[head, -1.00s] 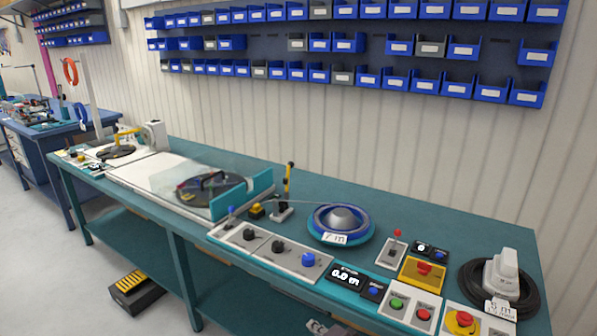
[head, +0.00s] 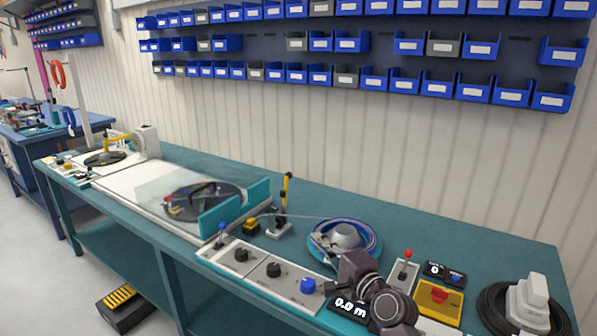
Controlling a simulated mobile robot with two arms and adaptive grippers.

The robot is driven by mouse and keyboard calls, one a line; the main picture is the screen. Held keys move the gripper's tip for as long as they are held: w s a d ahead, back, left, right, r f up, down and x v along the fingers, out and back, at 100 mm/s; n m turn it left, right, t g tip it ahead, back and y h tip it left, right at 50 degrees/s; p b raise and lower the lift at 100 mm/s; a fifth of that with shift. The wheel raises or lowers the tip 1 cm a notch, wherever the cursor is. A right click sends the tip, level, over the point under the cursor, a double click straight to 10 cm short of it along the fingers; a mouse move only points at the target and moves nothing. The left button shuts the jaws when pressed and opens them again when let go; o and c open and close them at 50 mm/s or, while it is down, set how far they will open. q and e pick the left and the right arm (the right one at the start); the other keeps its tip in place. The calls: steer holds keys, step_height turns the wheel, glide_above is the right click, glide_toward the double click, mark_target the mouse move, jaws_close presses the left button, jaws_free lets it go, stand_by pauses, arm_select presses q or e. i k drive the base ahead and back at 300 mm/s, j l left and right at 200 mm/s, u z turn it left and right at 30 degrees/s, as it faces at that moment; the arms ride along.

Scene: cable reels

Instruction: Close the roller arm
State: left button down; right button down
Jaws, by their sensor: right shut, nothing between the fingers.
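The roller arm (head: 286,188) is a yellow and black lever on a small grey base in the middle of the bench, beside the cable reel. It stands nearly upright, tilted slightly. A thin cable runs from the blue-rimmed reel (head: 372,239) toward its base. My right gripper (head: 347,262) comes in from the bottom, dark and shut with nothing in it. It is in front of the reel, right of and nearer than the roller arm, apart from it. It hides the reel's front and part of the 0.0 m display (head: 350,306). My left gripper is not in view.
A grey panel with knobs (head: 262,274) lies along the front edge. A teal guard (head: 233,207) and clear cover stand left of the roller arm. A red-tipped lever (head: 407,262), a yellow box with a red button (head: 438,301) and a black cable coil (head: 497,308) are at the right.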

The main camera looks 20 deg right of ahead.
mark_target(289, 174)
steer(key=i+l, duration=0.3)
steer(key=i, duration=0.2)
steer(key=i+l, duration=0.35)
steer(key=i, duration=0.2)
